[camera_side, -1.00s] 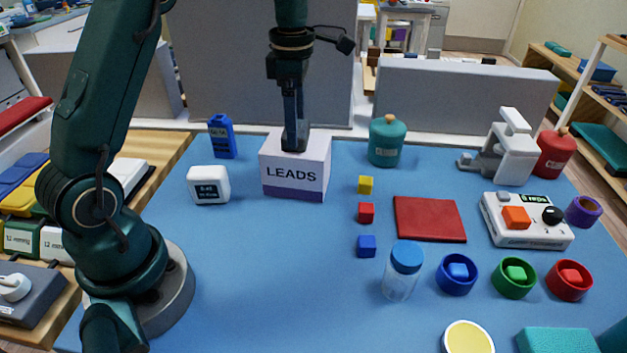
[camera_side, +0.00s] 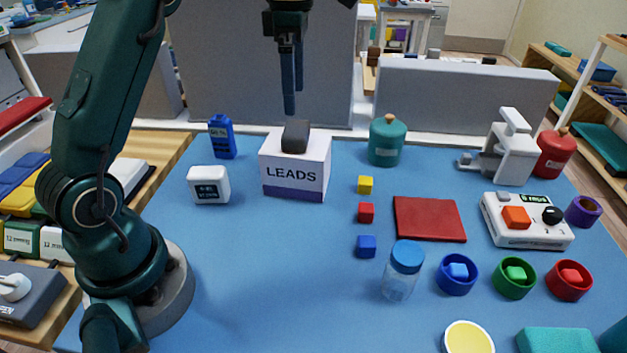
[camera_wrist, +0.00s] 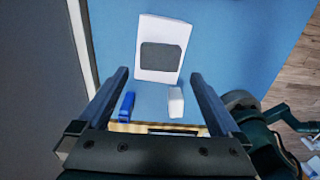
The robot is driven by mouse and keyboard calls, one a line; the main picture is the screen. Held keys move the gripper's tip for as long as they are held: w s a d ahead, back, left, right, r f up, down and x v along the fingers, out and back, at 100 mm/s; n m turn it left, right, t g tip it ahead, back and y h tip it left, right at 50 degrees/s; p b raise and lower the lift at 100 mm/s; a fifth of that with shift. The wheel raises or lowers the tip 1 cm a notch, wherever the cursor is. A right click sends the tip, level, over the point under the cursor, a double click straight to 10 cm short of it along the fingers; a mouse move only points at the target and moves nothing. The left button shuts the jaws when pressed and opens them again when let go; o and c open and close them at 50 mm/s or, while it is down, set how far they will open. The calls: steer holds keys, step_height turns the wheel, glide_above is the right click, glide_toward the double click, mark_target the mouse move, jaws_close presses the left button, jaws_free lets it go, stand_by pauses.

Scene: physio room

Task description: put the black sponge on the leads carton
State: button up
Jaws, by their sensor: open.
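The black sponge (camera_side: 295,136) lies on top of the white leads carton (camera_side: 294,176), which has a purple band at its base.
A blue bottle (camera_side: 222,137) and a white timer-like box (camera_side: 209,185) stand left of the carton. A green round jar (camera_side: 387,141) stands to its right. Small yellow, red and blue cubes (camera_side: 366,213) lie front right. The blue mat (camera_side: 270,270) is clear in front.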

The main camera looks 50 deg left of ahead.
steer(key=shift+d+r, duration=0.1)
steer(key=shift+r, duration=0.5)
steer(key=s+d+r+m+t, duration=0.3)
steer(key=s+d+m, duration=0.4)
steer(key=m, duration=0.6)
steer(key=s+d+f+m+t, duration=0.2)
steer(key=s+f+m, duration=0.4)
steer(key=s+m, duration=0.4)
steer(key=d+m, duration=0.1)
steer(key=m, duration=0.3)
steer(key=shift+f+t, duration=0.3)
steer(key=shift+f, duration=0.1)
